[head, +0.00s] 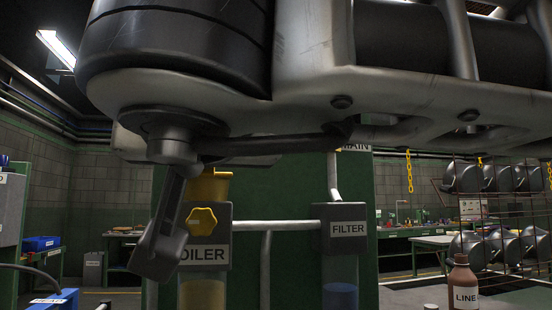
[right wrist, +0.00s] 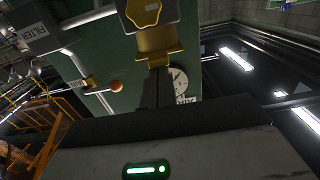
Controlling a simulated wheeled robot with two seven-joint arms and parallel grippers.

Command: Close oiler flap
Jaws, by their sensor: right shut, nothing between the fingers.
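The oiler (head: 203,254) hangs on a green panel, with a yellow knob (head: 201,219) on its front and a yellow top part (head: 208,187). One of my arms covers the area right above, so I cannot tell whether the flap is open or closed. In the right wrist view the oiler appears upside down, with its yellow knob (right wrist: 142,12) and yellow top (right wrist: 158,42). My right gripper (right wrist: 153,72) is shut and empty, its dark fingertips overlapping the edge of that yellow top; I cannot tell if they touch. My left gripper is not in view.
A filter (head: 347,230) hangs right of the oiler, joined by a grey pipe (head: 280,225). A brown bottle (head: 462,283) stands at the lower right before a wire rack (head: 510,240). My own arm fills the upper head view. A round gauge (right wrist: 179,83) shows beside the fingers.

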